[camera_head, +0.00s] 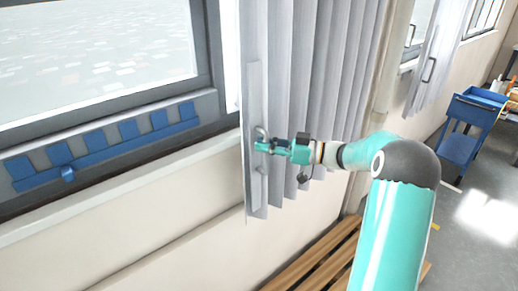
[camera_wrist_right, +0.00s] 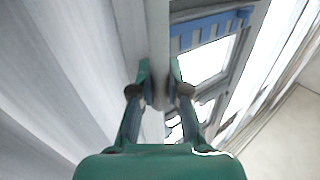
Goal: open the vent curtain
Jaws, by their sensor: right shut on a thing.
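The vent curtain (camera_head: 331,70) is grey and pleated and hangs right of the window. A pale vertical bar with a handle (camera_head: 256,190) runs down its left edge. My right gripper (camera_head: 262,146) is at the handle, about halfway down the bar, and is shut on it. In the right wrist view, the two green fingers of my right gripper (camera_wrist_right: 160,82) close on either side of the pale bar (camera_wrist_right: 157,40). The curtain folds (camera_wrist_right: 60,70) fill the left of that view. My left gripper is not in view.
A window (camera_head: 95,50) with a blue slotted vent strip (camera_head: 110,150) lies left of the curtain, above a sill. A wooden slatted bench (camera_head: 315,262) stands below. Another curtain (camera_head: 437,60) and a blue cart (camera_head: 462,130) are at the right.

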